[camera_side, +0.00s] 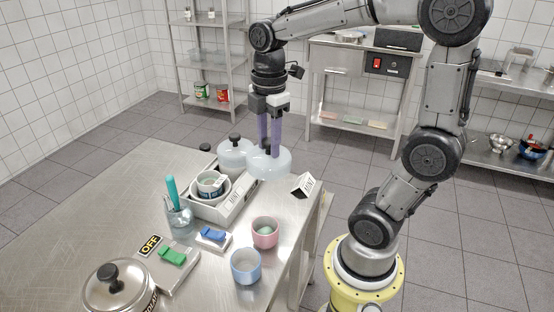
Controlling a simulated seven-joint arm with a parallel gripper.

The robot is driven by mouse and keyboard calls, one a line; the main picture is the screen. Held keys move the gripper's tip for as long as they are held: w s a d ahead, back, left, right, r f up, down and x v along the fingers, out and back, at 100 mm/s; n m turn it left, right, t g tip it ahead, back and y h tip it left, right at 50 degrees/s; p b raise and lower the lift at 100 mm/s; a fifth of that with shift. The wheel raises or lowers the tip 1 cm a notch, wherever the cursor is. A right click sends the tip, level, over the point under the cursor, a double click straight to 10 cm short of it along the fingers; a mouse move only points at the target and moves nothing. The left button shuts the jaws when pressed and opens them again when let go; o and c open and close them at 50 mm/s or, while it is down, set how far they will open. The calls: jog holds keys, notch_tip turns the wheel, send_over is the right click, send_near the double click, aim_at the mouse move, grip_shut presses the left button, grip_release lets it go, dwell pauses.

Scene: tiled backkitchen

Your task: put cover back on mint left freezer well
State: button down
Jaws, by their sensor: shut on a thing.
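The cover is held at the right side of the white freezer box (238,207), near the table's right edge. I cannot tell its exact height. The box has a label on its right side that seems to read MINT. A second translucent cover with a black knob (236,152) is at the box's far end. The well openings are largely hidden.
A tilted sign card (303,184) stands by the table's right edge. A pink cup (265,232), a blue cup (246,266), a blue-switch block (213,238), a green-switch box (172,262), a utensil jar (180,218) and a lidded pot (119,291) stand nearer. The table's left is clear.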

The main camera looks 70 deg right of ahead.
jog(key=w+a+n, duration=0.1)
jog(key=w+a, duration=0.4)
jog(key=w, duration=0.9)
jog(key=shift+s+a+f, duration=0.1)
jog(key=shift+s+f, duration=0.05)
jog(key=shift+f, duration=1.25)
jog(key=shift+s+f, duration=0.15)
jog(key=shift+f, duration=1.25)
jog(key=shift+f, duration=0.15)
grip_release()
notch_tip(320, 180, up, 7)
dwell(1.2)
